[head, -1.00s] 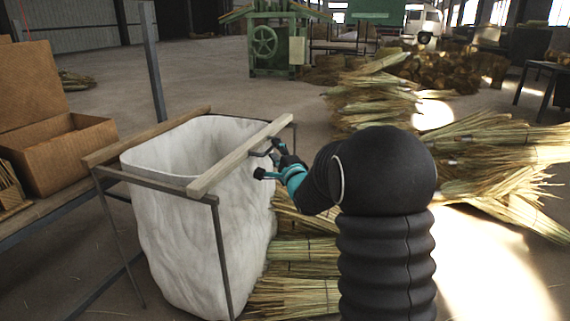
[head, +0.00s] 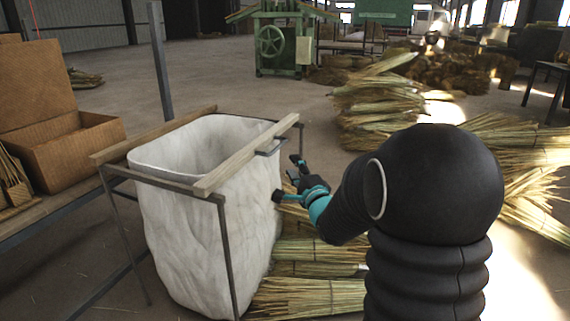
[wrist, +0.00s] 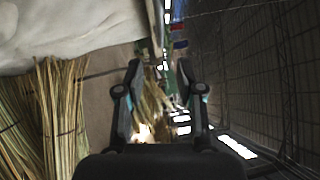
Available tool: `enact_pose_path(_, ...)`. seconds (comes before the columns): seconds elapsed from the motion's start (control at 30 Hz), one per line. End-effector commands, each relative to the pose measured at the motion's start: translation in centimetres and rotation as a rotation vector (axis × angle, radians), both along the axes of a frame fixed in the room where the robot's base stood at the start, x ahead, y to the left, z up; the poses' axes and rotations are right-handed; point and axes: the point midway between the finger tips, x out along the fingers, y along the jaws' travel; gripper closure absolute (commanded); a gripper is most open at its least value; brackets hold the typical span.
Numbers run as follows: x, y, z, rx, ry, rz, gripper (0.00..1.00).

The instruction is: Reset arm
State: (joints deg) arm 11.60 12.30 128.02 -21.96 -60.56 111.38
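My gripper (head: 289,180) is open and empty beside the right side of the white sack (head: 205,225), just below the near wooden bar (head: 247,153) of the sack's metal frame. In the head view its fingers point left toward the sack, with a small gap to the bar. The wrist view also shows my gripper (wrist: 158,82), with its two fingers apart and nothing between them. The white sack shows there at the upper left (wrist: 70,30). My black arm hides part of the floor and straw at the right.
Straw bundles (head: 310,295) lie on the floor beside the sack, under my gripper. More straw bundles (head: 375,105) lie behind. A cardboard box (head: 75,150) stands on a bench at the left. A green machine (head: 283,45) stands far back. Open floor lies behind the sack.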

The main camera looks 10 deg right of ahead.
Motion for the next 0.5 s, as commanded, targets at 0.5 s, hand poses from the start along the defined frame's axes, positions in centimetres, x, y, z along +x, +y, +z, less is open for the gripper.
enact_pose_path(0.5, -4.2, -4.0, -13.0, -0.827, 0.584, -0.043, 0.63)
